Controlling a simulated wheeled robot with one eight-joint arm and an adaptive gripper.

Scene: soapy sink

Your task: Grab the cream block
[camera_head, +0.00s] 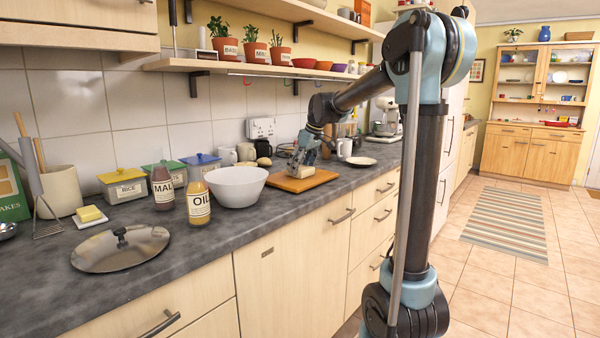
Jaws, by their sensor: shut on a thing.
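The cream block (300,171) is small and sits low over the wooden cutting board (322,178) on the grey counter. My gripper (303,162) reaches down from above and is shut on the block. The fingers cover part of it. I cannot tell whether the block touches the board or is slightly lifted.
A white bowl (236,186) stands just left of the board, with an oil bottle (198,203) and a malt bottle (162,188) further left. A potato-like item (264,162) and mugs (246,152) are behind.

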